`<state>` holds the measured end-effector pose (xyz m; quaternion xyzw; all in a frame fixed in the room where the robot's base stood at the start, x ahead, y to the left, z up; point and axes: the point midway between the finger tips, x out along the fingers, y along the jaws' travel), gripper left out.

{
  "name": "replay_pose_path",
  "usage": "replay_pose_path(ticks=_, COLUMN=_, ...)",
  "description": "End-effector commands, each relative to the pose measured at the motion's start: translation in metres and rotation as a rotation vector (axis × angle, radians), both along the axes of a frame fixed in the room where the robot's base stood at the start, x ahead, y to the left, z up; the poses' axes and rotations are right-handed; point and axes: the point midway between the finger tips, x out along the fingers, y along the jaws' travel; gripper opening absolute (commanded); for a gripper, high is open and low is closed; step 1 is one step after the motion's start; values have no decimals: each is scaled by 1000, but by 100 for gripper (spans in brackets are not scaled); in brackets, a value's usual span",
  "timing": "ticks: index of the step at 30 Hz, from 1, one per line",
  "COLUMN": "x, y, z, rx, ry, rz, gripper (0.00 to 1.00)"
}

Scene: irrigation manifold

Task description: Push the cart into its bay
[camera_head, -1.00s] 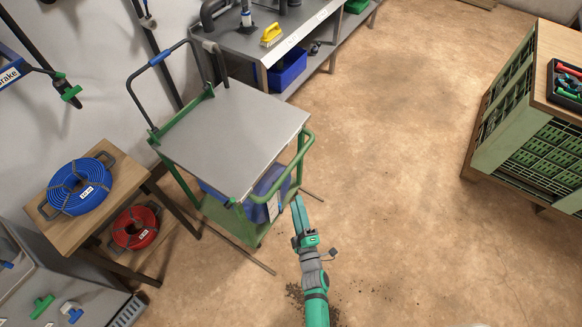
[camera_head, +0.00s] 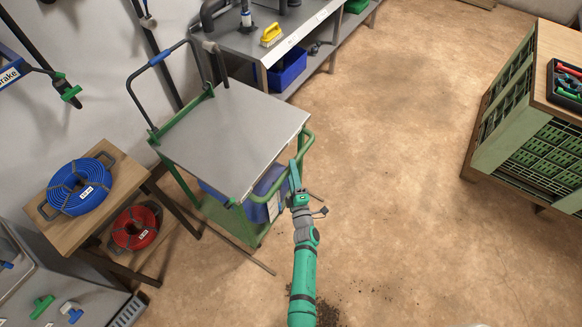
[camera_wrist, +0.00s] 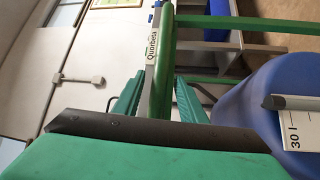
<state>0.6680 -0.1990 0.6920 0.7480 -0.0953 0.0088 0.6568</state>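The cart (camera_head: 225,130) has a grey top, a green frame and a blue container (camera_head: 262,195) on its lower shelf. It stands between two thin dark strips (camera_head: 250,258) on the floor, which may mark the bay. My gripper (camera_head: 294,168) is at the green handle (camera_head: 305,150) on the cart's near right end. In the wrist view, my two green fingers (camera_wrist: 158,98) are apart, with a green bar of the cart (camera_wrist: 161,60) between them. I see no clear grip on it. The bar hides part of the space between the fingers.
A wooden table with blue (camera_head: 80,187) and red (camera_head: 135,228) hose coils stands left of the cart. A grey bench (camera_head: 250,42) is behind it on the right. A crate-filled island (camera_head: 525,130) stands at far right. The floor between is open.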

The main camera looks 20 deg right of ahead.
Motion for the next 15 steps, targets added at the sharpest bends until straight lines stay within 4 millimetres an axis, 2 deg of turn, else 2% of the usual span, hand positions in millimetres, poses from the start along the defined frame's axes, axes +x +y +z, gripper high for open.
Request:
replay_pose_path(ticks=6, x=14, y=-3, z=2, rx=1, ry=0, rz=-1, gripper=38)
replay_pose_path(ticks=15, x=15, y=-2, z=2, rx=0, ry=0, rz=-1, gripper=38)
